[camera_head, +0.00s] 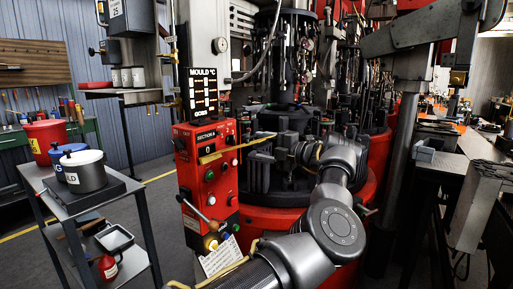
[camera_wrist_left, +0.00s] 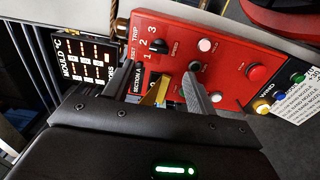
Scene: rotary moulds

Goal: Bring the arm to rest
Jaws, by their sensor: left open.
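My left arm comes in from the bottom of the head view and bends back at the elbow. Its left gripper (camera_head: 262,150) is in front of the machine, to the right of the red control panel (camera_head: 211,180). In the left wrist view the gripper's two dark fingers (camera_wrist_left: 160,82) are apart and point at the red panel (camera_wrist_left: 225,52). A yellow lever (camera_wrist_left: 157,92) shows between the fingers; I cannot tell whether it touches either one. In the head view the yellow lever (camera_head: 238,147) slants across from the panel toward the gripper. My right gripper is not in view.
A lit mould temperature display (camera_head: 202,94) stands above the panel. The rotary machine (camera_head: 290,195) with dark moulds is close behind the arm. A grey trolley (camera_head: 60,190) with pots stands left, and a bench (camera_head: 450,150) stands right. Grey floor (camera_head: 163,215) shows between trolley and panel.

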